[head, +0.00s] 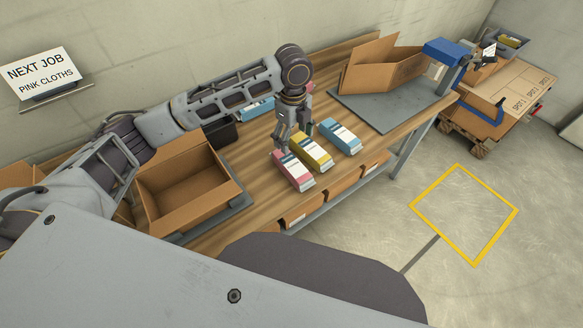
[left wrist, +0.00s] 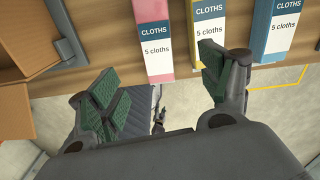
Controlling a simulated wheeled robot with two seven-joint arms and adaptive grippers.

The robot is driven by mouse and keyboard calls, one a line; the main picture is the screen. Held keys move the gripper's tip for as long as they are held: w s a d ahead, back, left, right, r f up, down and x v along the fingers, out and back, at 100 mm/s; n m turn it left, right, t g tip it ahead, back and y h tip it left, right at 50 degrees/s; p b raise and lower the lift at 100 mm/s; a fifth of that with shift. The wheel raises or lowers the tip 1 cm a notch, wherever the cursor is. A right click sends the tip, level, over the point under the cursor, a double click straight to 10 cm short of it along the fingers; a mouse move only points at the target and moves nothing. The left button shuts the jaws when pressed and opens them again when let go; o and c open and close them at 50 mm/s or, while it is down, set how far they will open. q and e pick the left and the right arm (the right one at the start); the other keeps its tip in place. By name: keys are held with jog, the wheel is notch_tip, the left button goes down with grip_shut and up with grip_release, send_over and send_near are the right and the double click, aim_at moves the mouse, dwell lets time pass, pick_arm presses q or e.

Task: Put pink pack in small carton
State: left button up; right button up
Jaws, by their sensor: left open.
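The pink pack (head: 293,172) lies on the wooden bench, nearest the front edge in a row with a yellow pack (head: 318,156) and a blue pack (head: 341,136). My left gripper (head: 291,146) is open and empty, just behind the pink and yellow packs. In the left wrist view the pink pack (left wrist: 154,40) shows beyond and between the open fingers (left wrist: 158,88), apart from them. One open, empty carton (head: 184,192) stands at the left; another open carton (head: 382,66) stands at the far right end.
The right carton stands on a grey plate (head: 378,104), beside a blue-topped device (head: 443,50). A black bin (head: 221,133) and another blue pack (head: 257,110) sit behind my left arm. A sign reads "NEXT JOB PINK CLOTHS" (head: 40,76). Bare bench lies between the left carton and the packs.

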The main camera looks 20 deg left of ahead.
aim_at(292, 163)
pick_arm(q)
jog(key=shift+a+m, duration=0.1)
jog(key=shift+m, duration=0.8)
jog(key=shift+f, duration=4.3)
jog(key=shift+a+f, duration=0.2)
jog(key=shift+f, duration=2.4)
jog(key=c, duration=1.2)
